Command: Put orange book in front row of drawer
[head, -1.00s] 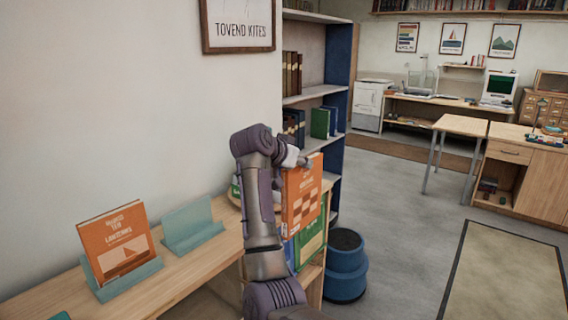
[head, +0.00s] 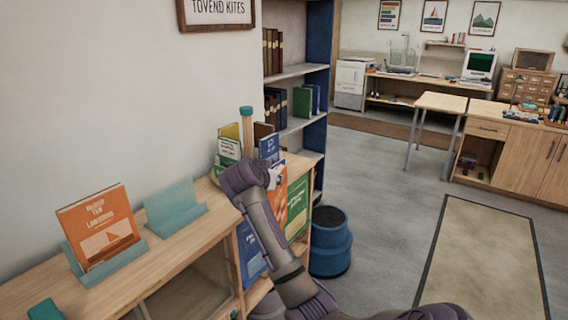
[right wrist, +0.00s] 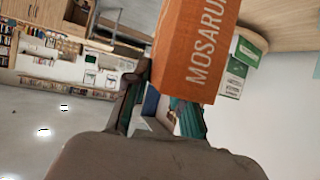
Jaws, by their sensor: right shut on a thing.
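My right gripper (head: 273,180) is shut on an orange book (right wrist: 197,50), seen large in the right wrist view with part of its title on the side. The gripper's fingers (right wrist: 160,106) are at the book's lower end. In the head view my arm hides most of this book, and only a strip of orange shows beside it. It is at the right end of the low wooden cabinet (head: 160,265), by several standing books, including a blue one (head: 268,146) and a green one (head: 229,149). I cannot make out a drawer clearly. My left gripper is not in view.
Another orange book (head: 98,228) leans on a teal stand at the left, with an empty teal stand (head: 175,209) beside it. A green book (head: 298,207) faces out at the cabinet's end. A blue round stool (head: 330,243) stands on the floor there.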

